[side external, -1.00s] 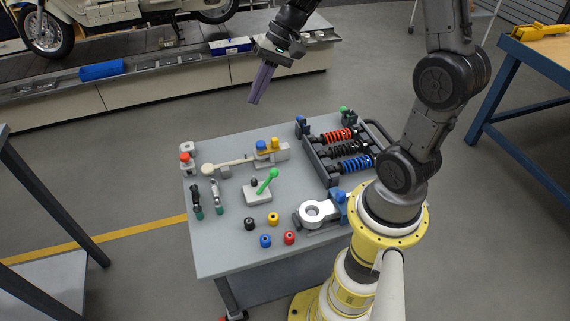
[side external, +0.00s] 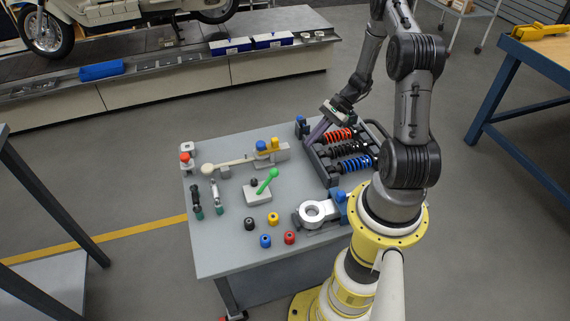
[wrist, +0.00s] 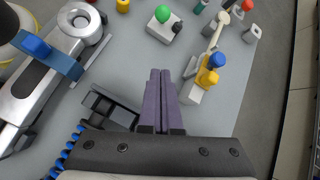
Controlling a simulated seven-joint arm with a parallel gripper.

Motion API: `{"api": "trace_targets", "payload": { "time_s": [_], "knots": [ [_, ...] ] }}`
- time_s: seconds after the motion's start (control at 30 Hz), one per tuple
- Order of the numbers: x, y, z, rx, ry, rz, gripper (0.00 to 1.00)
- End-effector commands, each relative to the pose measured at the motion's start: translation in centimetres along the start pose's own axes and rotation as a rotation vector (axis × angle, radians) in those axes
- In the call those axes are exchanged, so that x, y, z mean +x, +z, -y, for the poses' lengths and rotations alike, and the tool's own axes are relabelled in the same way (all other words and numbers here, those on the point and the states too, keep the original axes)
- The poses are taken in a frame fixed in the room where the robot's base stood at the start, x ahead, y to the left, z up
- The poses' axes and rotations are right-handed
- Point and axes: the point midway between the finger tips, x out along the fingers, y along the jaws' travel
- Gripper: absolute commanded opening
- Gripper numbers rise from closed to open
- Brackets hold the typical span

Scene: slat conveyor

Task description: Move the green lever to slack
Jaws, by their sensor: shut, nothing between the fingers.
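The green lever (side external: 267,181) stands tilted up to the right on a small light block (side external: 257,194) near the middle of the table. In the wrist view its round green knob (wrist: 162,13) shows at the top, with the base beside it. My gripper (side external: 308,142) is shut and empty, its purple fingers near the left edge of the rack of springs, to the upper right of the lever and apart from it. In the wrist view the closed fingers (wrist: 160,75) point toward the lever. No slack marking is readable.
The spring rack (side external: 320,165) holds red, black and blue springs. A beige arm fixture with blue and yellow knobs (side external: 261,146) lies behind the lever. A silver clamp (side external: 317,212) and several coloured bushings (side external: 265,240) sit in front. The table's front left (side external: 220,255) is clear.

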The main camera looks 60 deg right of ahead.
Motion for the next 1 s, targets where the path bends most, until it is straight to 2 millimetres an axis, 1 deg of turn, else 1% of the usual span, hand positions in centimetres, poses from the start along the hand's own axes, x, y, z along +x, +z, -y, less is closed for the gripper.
{"api": "trace_targets", "payload": {
  "time_s": [0.27,0.37,0.47,0.57,0.9,1.0],
  "knots": [
    [0.1,0.1,0.0,-0.002,0.001,0.0,0.0],
    [0.7,0.1,0.0,-0.002,0.002,0.001,0.0],
    [2.0,0.1,0.0,-0.002,0.004,0.002,0.0],
    [3.7,0.1,-0.1,-0.002,0.005,0.003,0.0],
    [10.3,0.1,-0.1,-0.003,0.005,0.002,0.0],
    [10.4,1.8,0.0,-0.005,0.003,0.0,0.0]
  ]
}}
